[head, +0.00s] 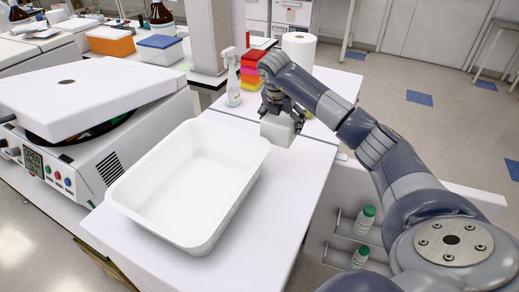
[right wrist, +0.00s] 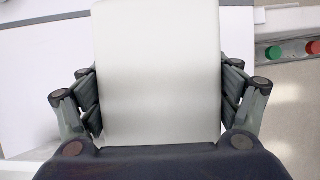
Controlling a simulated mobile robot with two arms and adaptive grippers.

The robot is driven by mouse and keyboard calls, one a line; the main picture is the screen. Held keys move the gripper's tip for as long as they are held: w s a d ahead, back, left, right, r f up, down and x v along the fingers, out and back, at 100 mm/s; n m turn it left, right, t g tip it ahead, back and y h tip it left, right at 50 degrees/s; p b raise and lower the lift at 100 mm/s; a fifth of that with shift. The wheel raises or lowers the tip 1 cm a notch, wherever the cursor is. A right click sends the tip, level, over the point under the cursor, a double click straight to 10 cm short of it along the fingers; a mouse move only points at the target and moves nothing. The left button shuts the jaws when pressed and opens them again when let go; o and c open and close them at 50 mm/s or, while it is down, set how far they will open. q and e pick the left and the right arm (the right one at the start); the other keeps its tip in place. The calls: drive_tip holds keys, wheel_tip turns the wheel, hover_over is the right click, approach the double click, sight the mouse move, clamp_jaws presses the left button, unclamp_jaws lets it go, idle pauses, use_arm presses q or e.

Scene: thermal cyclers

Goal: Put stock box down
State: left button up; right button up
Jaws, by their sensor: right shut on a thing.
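The stock box is a small plain white box (head: 280,131), held in my right gripper (head: 281,108) near the back right corner of the white tub. The right gripper is shut on it, with fingers on both sides. In the right wrist view the box (right wrist: 158,75) fills the middle, between the fingers of the gripper (right wrist: 160,105). White surface shows behind it; I cannot tell whether the box touches the bench. My left gripper is not in view.
An empty white tub (head: 128,205) stands on the white bench (head: 262,235). A centrifuge-like machine (head: 95,150) is at left. A spray bottle (head: 232,78), coloured racks (head: 252,70) and a paper roll (head: 298,48) stand behind. Green-capped bottles (head: 363,219) sit on side shelves. Bench right of the tub is clear.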

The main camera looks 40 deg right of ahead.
sight(279, 121)
drive_tip(key=f, duration=0.4)
drive_tip(key=shift+s+p, duration=0.35)
drive_tip(key=shift+p, duration=0.05)
drive_tip(key=shift+w+f, duration=0.25)
drive_tip(key=shift+f, duration=0.45)
drive_tip(key=shift+s+f+p, duration=0.1)
drive_tip(key=shift+f+p, duration=0.3)
drive_tip(key=shift+f, duration=1)
drive_tip(key=o, duration=1.1)
drive_tip(key=b+v, duration=0.1)
drive_tip(key=v, duration=1.1)
drive_tip(key=shift+b, duration=0.4)
